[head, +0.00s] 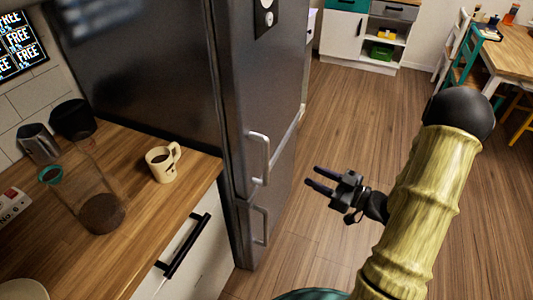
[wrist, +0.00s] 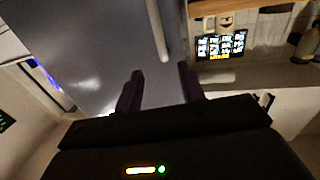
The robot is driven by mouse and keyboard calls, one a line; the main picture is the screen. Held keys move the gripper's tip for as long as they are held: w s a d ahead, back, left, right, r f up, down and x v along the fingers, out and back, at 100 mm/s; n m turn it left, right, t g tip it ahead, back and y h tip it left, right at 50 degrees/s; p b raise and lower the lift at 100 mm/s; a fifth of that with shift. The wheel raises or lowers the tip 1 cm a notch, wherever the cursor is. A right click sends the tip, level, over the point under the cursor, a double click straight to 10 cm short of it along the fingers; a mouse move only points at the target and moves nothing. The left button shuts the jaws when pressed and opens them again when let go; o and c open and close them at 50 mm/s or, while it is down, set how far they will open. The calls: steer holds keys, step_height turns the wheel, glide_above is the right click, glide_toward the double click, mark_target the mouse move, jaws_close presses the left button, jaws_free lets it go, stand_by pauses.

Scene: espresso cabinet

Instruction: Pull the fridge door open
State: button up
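The tall dark grey fridge (head: 285,75) stands in the middle of the head view, and its doors look closed. A pale vertical bar handle (head: 266,160) is on the upper door, and a second handle (head: 267,226) is on the lower door. My gripper (head: 313,177) is to the right of the handles, over the floor, with its fingers apart and nothing between them. In the wrist view, my gripper (wrist: 160,76) is open toward the grey door (wrist: 85,45). A pale handle (wrist: 157,32) shows beyond the fingertips and is not touched.
A wooden counter (head: 130,255) left of the fridge holds a cream mug (head: 162,163), a clear container (head: 92,195) and a dark-handled drawer (head: 190,255). The wooden floor (head: 340,115) right of the fridge is clear. A table (head: 510,55) with chairs stands far right.

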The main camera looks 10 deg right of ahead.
mark_target(266, 153)
steer(key=p+x, duration=0.1)
steer(key=x, duration=1.6)
steer(key=shift+w+a+p, duration=0.15)
steer(key=shift+w+p, duration=0.05)
steer(key=shift+p, duration=0.1)
steer(key=shift+c, duration=0.5)
jaws_close()
